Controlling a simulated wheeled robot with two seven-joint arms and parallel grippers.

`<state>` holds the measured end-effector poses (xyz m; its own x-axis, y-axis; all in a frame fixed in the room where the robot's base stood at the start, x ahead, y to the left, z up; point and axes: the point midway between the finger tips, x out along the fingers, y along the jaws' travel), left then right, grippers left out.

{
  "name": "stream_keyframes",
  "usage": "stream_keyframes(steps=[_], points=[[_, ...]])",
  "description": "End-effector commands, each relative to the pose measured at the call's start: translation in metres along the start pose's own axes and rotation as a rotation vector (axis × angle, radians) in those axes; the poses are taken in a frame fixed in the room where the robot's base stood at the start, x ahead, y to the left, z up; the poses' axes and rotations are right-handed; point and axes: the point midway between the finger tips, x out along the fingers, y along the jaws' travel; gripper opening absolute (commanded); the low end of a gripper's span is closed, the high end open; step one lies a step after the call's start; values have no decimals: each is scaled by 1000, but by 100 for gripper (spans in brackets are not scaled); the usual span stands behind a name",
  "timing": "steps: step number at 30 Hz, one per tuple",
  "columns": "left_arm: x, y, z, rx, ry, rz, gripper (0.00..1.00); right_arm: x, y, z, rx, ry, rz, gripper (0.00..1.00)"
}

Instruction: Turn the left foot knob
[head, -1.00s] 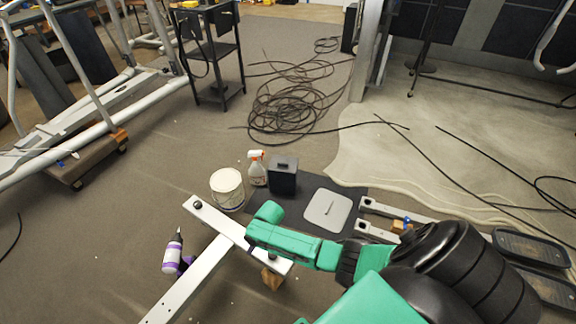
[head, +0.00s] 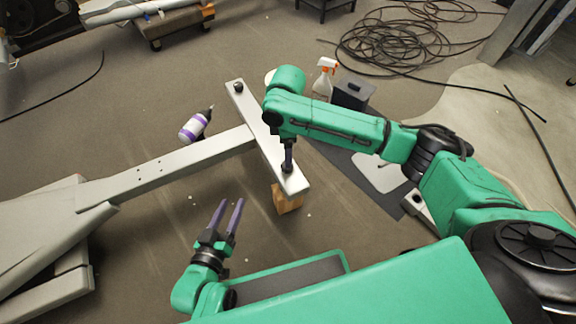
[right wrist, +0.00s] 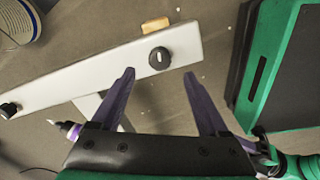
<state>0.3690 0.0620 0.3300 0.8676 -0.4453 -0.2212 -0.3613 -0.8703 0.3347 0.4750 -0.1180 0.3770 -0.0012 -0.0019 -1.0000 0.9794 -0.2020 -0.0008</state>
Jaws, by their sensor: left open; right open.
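A pale grey crossbar (head: 262,125) on the floor carries a black knob at each end. The near knob (right wrist: 160,58) sits by the wooden block end; in the head view my right gripper (head: 288,156) points down over it and largely hides it. In the right wrist view my right gripper (right wrist: 159,73) is open, its purple fingers apart, with this knob ahead between the tips, not gripped. The far knob (head: 238,87) is clear in the head view and also shows in the right wrist view (right wrist: 9,110). My left gripper (head: 231,208) is open and empty, left of the bar's near end.
A long beam (head: 165,168) runs left from the crossbar. A wooden block (head: 286,199) supports its near end. A purple-and-white bottle (head: 194,126) lies beside the beam. A spray bottle (head: 324,82) and black box (head: 352,93) stand behind my right arm. Cables (head: 405,40) lie farther back.

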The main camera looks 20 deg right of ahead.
Motion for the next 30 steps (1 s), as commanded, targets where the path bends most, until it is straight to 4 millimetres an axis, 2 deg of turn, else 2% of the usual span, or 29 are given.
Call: stream_keyframes(steps=[2, 9, 15, 23, 30], points=[[10, -2, -17, 18, 67, 6, 50, 13, 0, 0, 0, 1, 0, 78], [27, 2, -83, 68, 237, 26, 50, 21, 0, 0, 0, 1, 1, 78], [32, 7, -137, 110, 386, 45, 50, 31, 0, 0, 1, 1, 1, 78], [29, 18, -207, 165, 583, 73, 50, 44, 0, 0, 1, 1, 0, 78], [13, 33, -269, 215, 772, 102, 50, 56, 0, -1, 1, 2, 0, 78]])
